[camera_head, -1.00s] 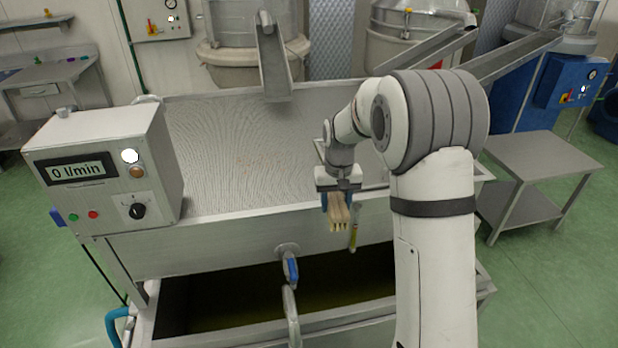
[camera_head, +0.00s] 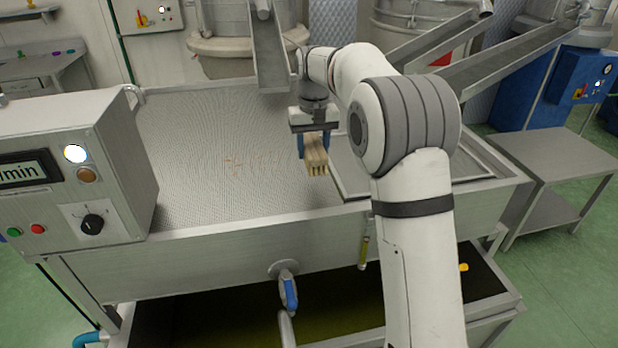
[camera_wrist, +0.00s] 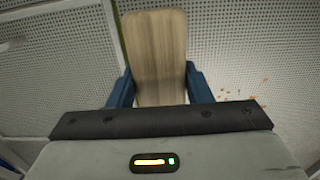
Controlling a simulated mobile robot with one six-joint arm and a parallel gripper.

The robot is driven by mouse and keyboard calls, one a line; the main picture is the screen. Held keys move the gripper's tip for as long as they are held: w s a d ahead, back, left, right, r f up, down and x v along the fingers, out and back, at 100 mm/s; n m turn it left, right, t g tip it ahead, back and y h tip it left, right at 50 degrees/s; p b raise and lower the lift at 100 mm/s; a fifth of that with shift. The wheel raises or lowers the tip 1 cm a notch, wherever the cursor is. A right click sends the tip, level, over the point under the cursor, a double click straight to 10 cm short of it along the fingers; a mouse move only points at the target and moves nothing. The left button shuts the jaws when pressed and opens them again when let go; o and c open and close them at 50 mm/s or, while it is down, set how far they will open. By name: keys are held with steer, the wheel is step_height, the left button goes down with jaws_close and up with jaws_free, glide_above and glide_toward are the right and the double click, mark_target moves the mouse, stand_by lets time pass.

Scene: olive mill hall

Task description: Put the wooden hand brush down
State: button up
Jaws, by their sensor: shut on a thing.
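The wooden hand brush (camera_head: 316,153) is in my gripper (camera_head: 313,145), bristles pointing down, over the perforated screen. In the wrist view the brush's flat wooden back (camera_wrist: 156,55) stands between the two blue fingers of my gripper (camera_wrist: 158,82), which are shut on its sides. The perforated metal screen (camera_head: 200,150) lies below and to the left of the brush. A metal-rimmed tray (camera_head: 345,183) lies just right of the brush. I cannot tell whether the bristles touch the screen.
A control box (camera_head: 75,175) with a display stands at the left end of the screen. Small reddish-brown bits (camera_head: 235,163) lie on the screen. A steel side table (camera_head: 555,155) stands clear at the right. Metal chutes (camera_head: 268,45) come down at the back.

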step_height(320, 180, down, 7)
steer(key=shift+a+f, duration=0.1)
steer(key=shift+f, duration=0.05)
steer(key=shift+s, duration=0.1)
steer(key=shift+f, duration=0.15)
steer(key=o, duration=0.9)
